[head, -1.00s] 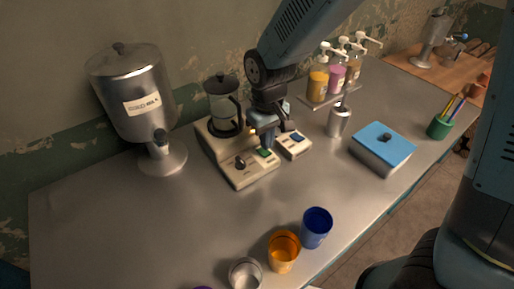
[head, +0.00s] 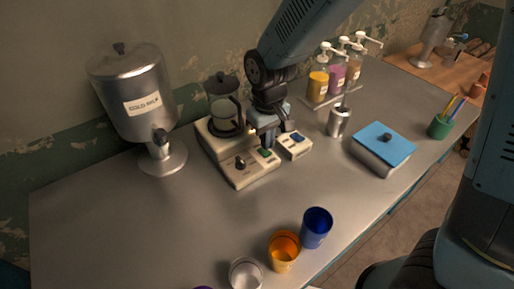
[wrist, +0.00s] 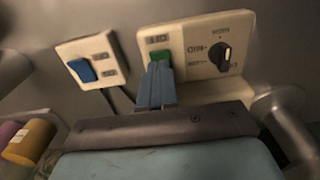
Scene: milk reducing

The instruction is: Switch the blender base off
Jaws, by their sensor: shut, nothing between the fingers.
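The blender base (head: 240,170) is a cream unit on the metal counter, with a glass jug with a dark lid (head: 224,104) standing on it. Its front panel has a black dial (head: 240,164) and a green switch (head: 266,153). In the wrist view the dial (wrist: 220,56) is at right and the green switch (wrist: 159,56) is left of it. My gripper (head: 265,146) is shut and empty, its fingertips (wrist: 157,68) at the lower edge of the green switch and covering part of it. I cannot tell whether they touch it.
A small cream box with a blue switch (head: 294,144) stands just right of the base. A metal dispenser (head: 134,95) is at left, pump bottles (head: 336,72) behind right, a blue-lidded box (head: 382,149) at right. Cups, including an orange one (head: 283,252), stand in front.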

